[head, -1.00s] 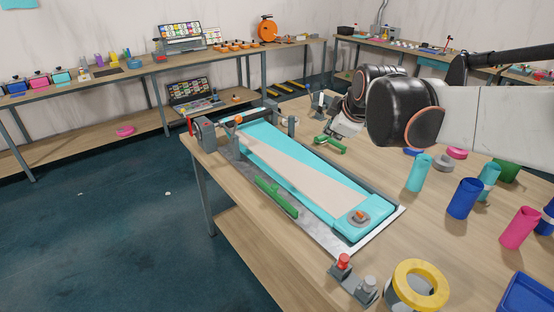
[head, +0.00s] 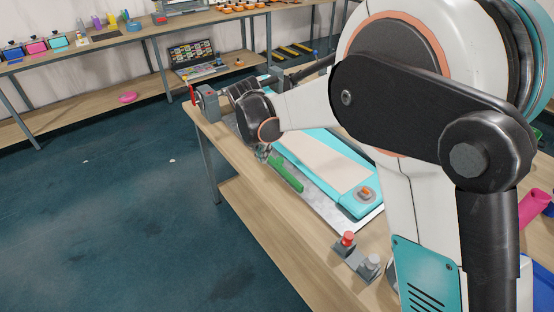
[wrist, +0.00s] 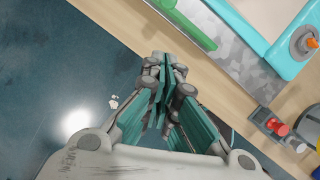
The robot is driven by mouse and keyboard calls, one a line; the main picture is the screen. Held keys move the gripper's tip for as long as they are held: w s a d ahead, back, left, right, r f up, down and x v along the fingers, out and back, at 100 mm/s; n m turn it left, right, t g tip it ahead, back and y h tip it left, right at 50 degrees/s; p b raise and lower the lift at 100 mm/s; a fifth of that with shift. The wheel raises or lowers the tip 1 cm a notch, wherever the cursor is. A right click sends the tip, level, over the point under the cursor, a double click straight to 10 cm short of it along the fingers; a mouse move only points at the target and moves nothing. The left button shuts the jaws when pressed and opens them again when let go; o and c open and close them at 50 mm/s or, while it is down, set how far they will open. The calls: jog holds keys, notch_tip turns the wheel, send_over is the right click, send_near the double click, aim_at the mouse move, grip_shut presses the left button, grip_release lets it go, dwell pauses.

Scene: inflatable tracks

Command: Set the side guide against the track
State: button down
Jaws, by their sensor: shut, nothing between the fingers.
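The green side guide (head: 286,173) lies on the grey metal plate along the near side of the track (head: 357,200), which is turquoise with a beige belt. In the wrist view the guide (wrist: 190,24) is at the top, with a strip of bare plate between it and the turquoise track frame (wrist: 252,25). My gripper (head: 263,153) is small and partly hidden below my wrist, near the guide's far end. In the wrist view my gripper (wrist: 166,65) is shut and empty, its fingertips short of the guide. My arm hides the track's far side.
A red button on a grey base (head: 347,240) and a grey knob (head: 370,264) stand near the table's front. A grey block (head: 207,101) stands at the track's far end. Open floor (head: 110,220) lies left of the table (head: 262,223).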

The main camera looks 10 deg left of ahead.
jog(key=shift+a+f, duration=0.15)
jog(key=shift+f, duration=0.15)
jog(key=b, duration=0.3)
send_near(280, 165)
jog(key=s+f, duration=0.1)
jog(key=s+a+f, duration=0.1)
jog(key=s+f, duration=0.1)
jog(key=s+a+f, duration=0.1)
jog(key=shift+s+f, duration=0.35)
jog(key=shift+f, duration=0.05)
jog(key=shift+w+d+f, duration=0.1)
jog(key=shift+w+d, duration=0.1)
jog(key=shift+w, duration=0.35)
jog(key=shift+w+d+f, duration=0.1)
jog(key=shift+w+d, duration=0.1)
jog(key=shift+w, duration=0.35)
jog(key=shift+w+d, duration=0.15)
jog(key=shift+w, duration=0.6)
